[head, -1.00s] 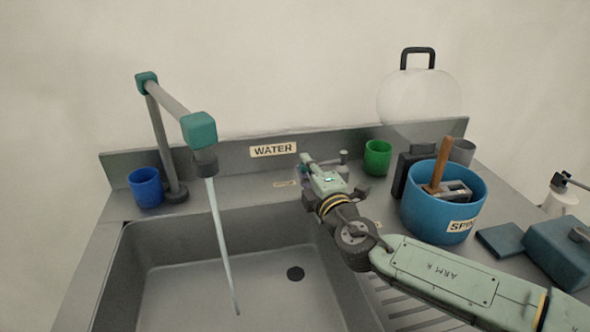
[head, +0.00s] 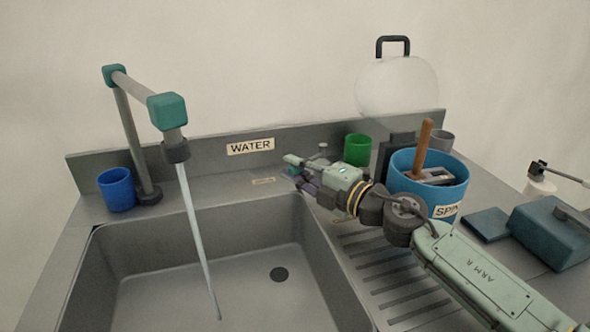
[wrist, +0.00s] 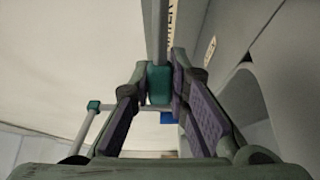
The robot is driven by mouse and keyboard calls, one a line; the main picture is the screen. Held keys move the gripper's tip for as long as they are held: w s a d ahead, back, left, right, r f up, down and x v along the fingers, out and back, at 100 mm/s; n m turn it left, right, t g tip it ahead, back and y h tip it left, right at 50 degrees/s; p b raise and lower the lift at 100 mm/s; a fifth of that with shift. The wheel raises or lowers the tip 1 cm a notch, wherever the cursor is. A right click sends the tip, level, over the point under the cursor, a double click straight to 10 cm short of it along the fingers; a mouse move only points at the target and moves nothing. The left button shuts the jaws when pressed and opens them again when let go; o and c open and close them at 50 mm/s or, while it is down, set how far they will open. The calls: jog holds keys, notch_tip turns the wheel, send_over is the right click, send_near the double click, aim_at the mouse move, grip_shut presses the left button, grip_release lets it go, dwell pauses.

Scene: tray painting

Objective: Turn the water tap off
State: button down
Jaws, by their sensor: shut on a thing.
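The tap has a grey pipe with teal corner blocks (head: 167,111) and stands behind the sink at the left. A thin stream of water (head: 199,240) runs from its spout into the sink. A grey bar with a teal end block (wrist: 160,82), which looks like the tap's handle, sits between my purple-padded fingers in the wrist view. My gripper (head: 294,170) is shut on it, at the back edge of the sink, right of the WATER label (head: 250,146). In the head view my gripper hides most of the handle.
The sink (head: 230,290) lies in front and left of my gripper. A blue cup (head: 116,192) stands beside the tap column. A green cup (head: 358,149) and a large blue tub (head: 405,195) stand close to my arm on the right. A teal box (head: 556,235) stands further right.

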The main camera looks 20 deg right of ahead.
jog(key=c, duration=1.5)
grip_release()
